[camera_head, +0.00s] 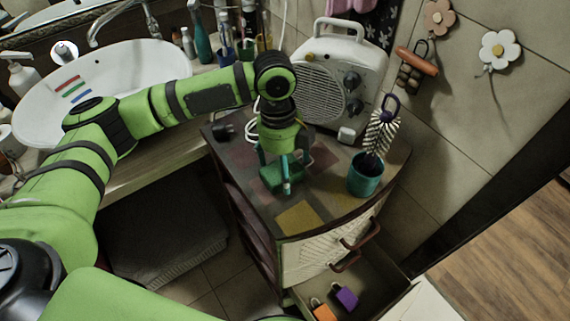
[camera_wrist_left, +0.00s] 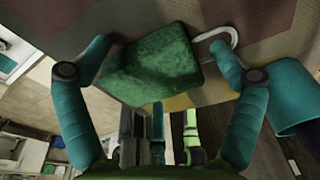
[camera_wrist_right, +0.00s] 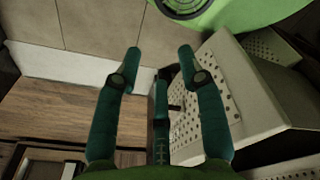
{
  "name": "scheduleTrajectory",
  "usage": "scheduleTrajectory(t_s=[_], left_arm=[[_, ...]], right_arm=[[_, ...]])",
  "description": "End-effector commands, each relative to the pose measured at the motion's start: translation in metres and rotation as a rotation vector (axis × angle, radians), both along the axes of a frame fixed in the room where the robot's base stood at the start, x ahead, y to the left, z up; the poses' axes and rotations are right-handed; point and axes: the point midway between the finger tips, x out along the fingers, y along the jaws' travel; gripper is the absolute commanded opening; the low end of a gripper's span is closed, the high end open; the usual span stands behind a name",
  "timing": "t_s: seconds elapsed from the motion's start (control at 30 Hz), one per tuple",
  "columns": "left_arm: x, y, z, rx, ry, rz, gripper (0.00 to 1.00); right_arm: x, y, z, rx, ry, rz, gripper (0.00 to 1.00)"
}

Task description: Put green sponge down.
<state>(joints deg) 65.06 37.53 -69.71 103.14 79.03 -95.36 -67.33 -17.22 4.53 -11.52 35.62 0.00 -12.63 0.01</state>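The green sponge (camera_head: 272,180) is on or just above the top of the small cabinet (camera_head: 250,197). In the left wrist view the sponge (camera_wrist_left: 152,66) lies between the spread fingers of my left gripper (camera_wrist_left: 162,46). The left finger is close to the sponge's edge, and a gap shows between the sponge and the right finger. My left gripper (camera_head: 284,160) points down at the cabinet top in the head view and partly hides the sponge. My right gripper (camera_wrist_right: 160,53) is open and empty, away from the cabinet top.
A white heater (camera_head: 325,80) stands behind the left gripper. A teal cup (camera_head: 365,175) with a brush stands to the right. A yellow patch (camera_head: 298,217) marks the cabinet's front. An open drawer below holds purple (camera_head: 345,297) and orange (camera_head: 323,312) items. The basin (camera_head: 110,75) is left.

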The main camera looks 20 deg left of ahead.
Motion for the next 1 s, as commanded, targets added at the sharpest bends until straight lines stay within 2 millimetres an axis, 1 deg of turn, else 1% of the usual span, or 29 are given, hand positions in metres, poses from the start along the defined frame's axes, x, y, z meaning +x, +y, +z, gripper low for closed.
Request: scheduleTrajectory(t_s=[0.03, 0.1, 0.23, 0.33, 0.47, 0.7, 0.8, 0.9, 1.0], left_arm=[[0.0, 0.0, 0.0, 0.0, 0.0, 0.0, 0.93], [0.0, 0.0, 0.0, 0.0, 0.0, 0.0, 0.93], [0.0, 0.0, 0.002, -0.001, -0.001, -0.001, 0.93], [0.002, 0.0, 0.01, -0.003, -0.003, 0.0, 0.93], [0.004, 0.003, 0.032, -0.003, -0.005, 0.0, 0.93], [0.008, 0.008, 0.083, -0.002, -0.004, 0.001, 0.93], [0.009, 0.01, 0.1, -0.003, -0.003, 0.0, 0.93], [0.01, 0.011, 0.111, -0.003, -0.002, 0.001, 0.93], [0.01, 0.012, 0.118, -0.001, 0.001, 0.0, 0.93]], right_arm=[[-0.004, 0.0, 0.0, 0.0, 0.007, 0.0, 0.4], [-0.007, 0.0, 0.0, -0.001, 0.012, 0.0, 0.4], [-0.007, 0.0, -0.001, -0.001, 0.012, 0.0, 0.4], [-0.006, 0.0, -0.004, 0.0, 0.011, 0.0, 0.4], [-0.004, 0.0, -0.009, -0.001, 0.007, 0.0, 0.4], [0.0, 0.0, -0.019, 0.0, 0.0, -0.001, 0.4], [0.0, 0.0, -0.021, 0.0, 0.0, -0.001, 0.4], [0.0, 0.0, -0.022, 0.0, -0.001, -0.001, 0.4], [0.0, 0.0, -0.023, 0.0, -0.001, -0.001, 0.4]])
